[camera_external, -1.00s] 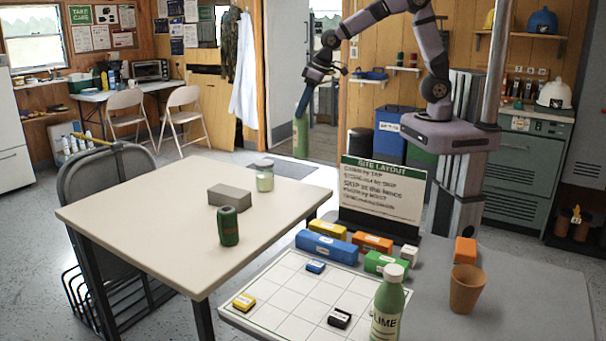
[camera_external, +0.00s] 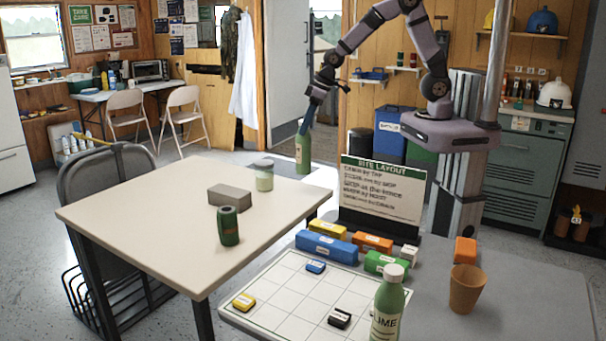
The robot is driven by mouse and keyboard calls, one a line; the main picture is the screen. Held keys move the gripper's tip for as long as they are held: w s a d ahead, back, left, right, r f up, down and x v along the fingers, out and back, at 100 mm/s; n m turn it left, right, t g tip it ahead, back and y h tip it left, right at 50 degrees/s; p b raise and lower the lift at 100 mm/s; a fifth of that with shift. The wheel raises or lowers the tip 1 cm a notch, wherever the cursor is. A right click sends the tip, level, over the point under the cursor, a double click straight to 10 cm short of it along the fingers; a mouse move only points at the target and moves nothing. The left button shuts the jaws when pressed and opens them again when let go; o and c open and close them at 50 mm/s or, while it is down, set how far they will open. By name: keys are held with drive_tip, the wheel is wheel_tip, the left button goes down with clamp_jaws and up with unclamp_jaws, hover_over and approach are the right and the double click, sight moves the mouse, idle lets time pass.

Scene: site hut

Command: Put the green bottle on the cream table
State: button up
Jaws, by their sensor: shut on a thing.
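My gripper (camera_external: 305,128) is shut on a green bottle (camera_external: 302,154), which hangs upright below the fingers. In the picture the bottle shows just past the far right edge of the cream table (camera_external: 150,212), to the right of a lidded jar. I cannot tell its exact height or whether it is over the tabletop. Another green bottle, with a white cap and a label ending in "IME" (camera_external: 388,305), stands on the grey table in front.
The cream table carries a lidded jar (camera_external: 264,176), a grey block (camera_external: 230,196) and a dark green can (camera_external: 228,226). Its left and front parts are clear. The grey table (camera_external: 530,300) holds a sign (camera_external: 382,190), several coloured blocks, a gridded board and an orange-brown cup (camera_external: 466,289).

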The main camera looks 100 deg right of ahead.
sight(306, 142)
drive_tip(key=shift+f+p, duration=0.65)
drive_tip(key=shift+f, duration=3.2)
drive_tip(key=o, duration=1.3)
drive_tip(key=shift+o, duration=0.2)
drive_tip(key=shift+r, duration=0.2)
drive_tip(key=shift+r, duration=0.25)
drive_tip(key=b+v, duration=0.2)
drive_tip(key=v, duration=0.9)
drive_tip(key=s+a+f+n+g, duration=0.1)
drive_tip(key=s+a+f+g, duration=0.1)
drive_tip(key=s+a, duration=0.4)
drive_tip(key=s+a+f+n+g+y, duration=0.1)
drive_tip(key=s+a+f+n+g, duration=0.1)
drive_tip(key=s+a, duration=0.5)
drive_tip(key=s, duration=0.3)
drive_tip(key=shift+s+a+n, duration=0.2)
drive_tip(key=shift+s+n, duration=0.05)
drive_tip(key=shift+n, duration=0.05)
